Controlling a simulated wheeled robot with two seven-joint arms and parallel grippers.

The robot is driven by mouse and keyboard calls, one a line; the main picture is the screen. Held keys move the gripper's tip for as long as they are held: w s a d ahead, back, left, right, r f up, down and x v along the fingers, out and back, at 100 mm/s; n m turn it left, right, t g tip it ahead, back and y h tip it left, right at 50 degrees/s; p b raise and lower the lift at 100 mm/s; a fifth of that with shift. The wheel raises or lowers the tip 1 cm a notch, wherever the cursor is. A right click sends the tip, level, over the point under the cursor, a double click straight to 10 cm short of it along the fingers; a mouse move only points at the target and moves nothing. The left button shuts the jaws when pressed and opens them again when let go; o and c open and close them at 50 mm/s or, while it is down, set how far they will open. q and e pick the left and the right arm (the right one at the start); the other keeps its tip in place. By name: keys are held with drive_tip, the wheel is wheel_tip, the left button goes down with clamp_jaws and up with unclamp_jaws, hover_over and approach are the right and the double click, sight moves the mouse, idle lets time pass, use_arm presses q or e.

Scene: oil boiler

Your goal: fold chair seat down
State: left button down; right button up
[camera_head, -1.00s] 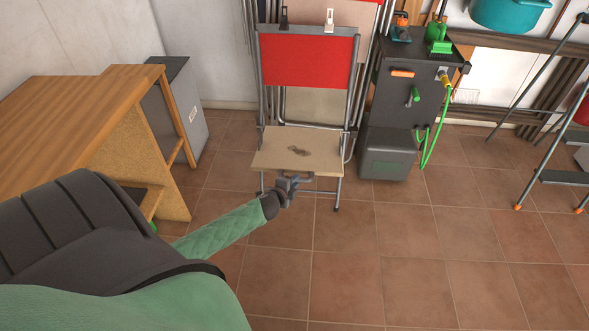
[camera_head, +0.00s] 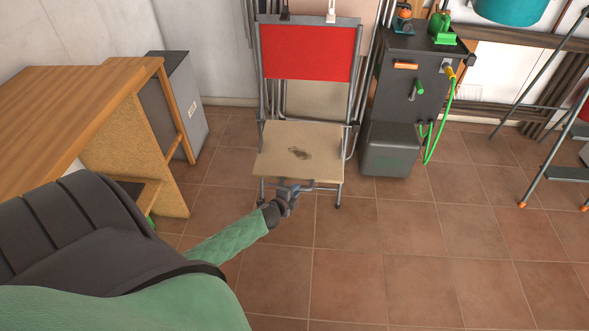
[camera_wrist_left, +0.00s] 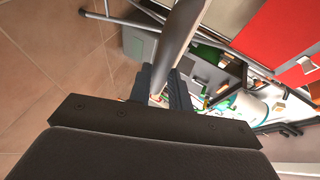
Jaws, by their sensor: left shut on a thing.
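The folding chair has a red backrest (camera_head: 308,52), a beige seat (camera_head: 300,148) with a dark mark, and a grey metal frame. The seat lies out toward me, its front edge low and near my left gripper (camera_head: 288,192). The red backrest also shows there at the right (camera_wrist_left: 288,35). The exact contact is partly hidden by the fingers. My right gripper is in no view.
A wooden desk (camera_head: 75,110) and a grey cabinet (camera_head: 180,100) stand at the left. A dark boiler unit (camera_head: 400,95) with a green hose stands close right of the chair. A stepladder (camera_head: 548,172) is at the far right. The tiled floor in front is clear.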

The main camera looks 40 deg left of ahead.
use_arm(q)
drive_tip(key=shift+s+f, duration=0.2)
drive_tip(key=shift+f, duration=0.25)
drive_tip(key=c, duration=1.5)
unclamp_jaws()
drive_tip(key=shift+d, duration=0.1)
drive_tip(key=shift+o, duration=1)
drive_tip(key=shift+w+f, duration=0.1)
drive_tip(key=shift+r, duration=0.2)
drive_tip(key=a+v, duration=0.1)
drive_tip(key=v, duration=0.6)
drive_tip(key=shift+s+d, duration=0.4)
drive_tip(key=shift+d, duration=0.1)
drive_tip(key=shift+r, duration=0.1)
